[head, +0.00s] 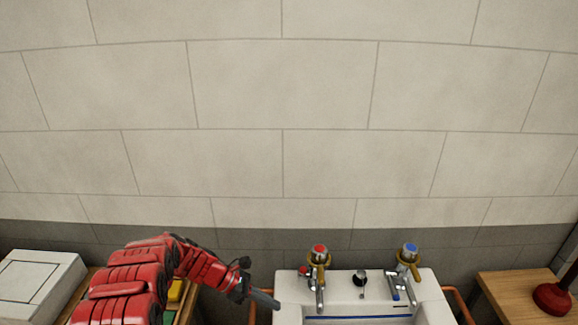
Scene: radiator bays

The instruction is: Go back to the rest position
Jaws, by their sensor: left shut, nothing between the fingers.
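My red left arm comes in from the lower left, and its left gripper (264,299) is shut and empty. The fingertips point right, near the left rim of the white sink (341,285). I cannot tell whether they touch it. The sink has a tap with a red top (319,254) on the left and a tap with a blue top (410,252) on the right. My right gripper is not in view.
A white box (40,280) stands at the far left. A yellow item (175,291) shows partly behind my arm. A wooden table (510,292) with a red plunger (552,299) stands at the right. A tiled wall (285,90) closes off the back.

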